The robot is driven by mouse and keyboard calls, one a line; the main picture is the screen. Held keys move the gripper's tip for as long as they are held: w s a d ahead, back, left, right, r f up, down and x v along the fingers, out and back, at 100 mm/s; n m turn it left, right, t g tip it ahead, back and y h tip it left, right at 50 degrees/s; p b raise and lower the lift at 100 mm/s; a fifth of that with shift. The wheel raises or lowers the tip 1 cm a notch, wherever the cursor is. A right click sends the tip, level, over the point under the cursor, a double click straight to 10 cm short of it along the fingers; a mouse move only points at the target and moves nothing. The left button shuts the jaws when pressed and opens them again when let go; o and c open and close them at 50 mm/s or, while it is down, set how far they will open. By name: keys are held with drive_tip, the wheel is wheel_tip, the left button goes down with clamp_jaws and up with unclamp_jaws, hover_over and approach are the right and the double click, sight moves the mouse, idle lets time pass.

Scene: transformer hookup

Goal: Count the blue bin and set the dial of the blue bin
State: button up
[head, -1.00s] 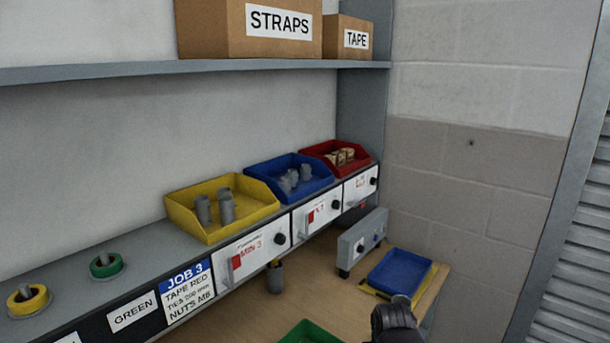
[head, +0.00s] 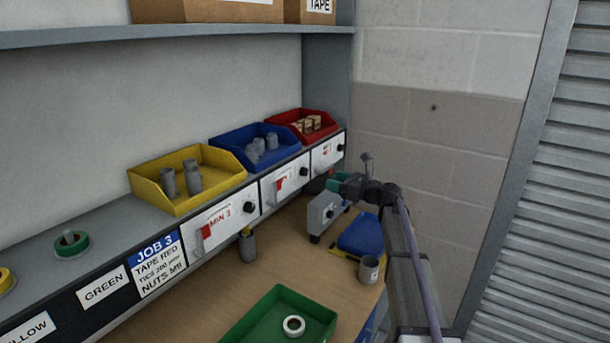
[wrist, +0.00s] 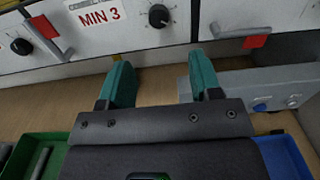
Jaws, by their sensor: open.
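The blue bin (head: 228,156) stands on the ledge between the yellow and red bins. It holds several grey cylinders (head: 258,147), clustered and partly overlapping. On the white panel under it are a red flag (head: 283,184) and a black dial (head: 304,172). My gripper (head: 340,183), with teal fingers, is open and empty in front of the panels at the right. The fingers are apart from the dial.
The yellow bin (head: 150,193) and red bin (head: 325,136) flank the blue one. A grey box (head: 324,213), blue tray (head: 362,236) and grey cup (head: 369,268) are near my arm. A green tray (head: 262,306) lies in front. Bare benchtop lies left of it.

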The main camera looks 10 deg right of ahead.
sight(306, 173)
drive_tip(key=x, duration=1)
drive_tip(key=shift+w+a, duration=0.2)
drive_tip(key=shift+a, duration=0.2)
drive_tip(key=c, duration=0.9)
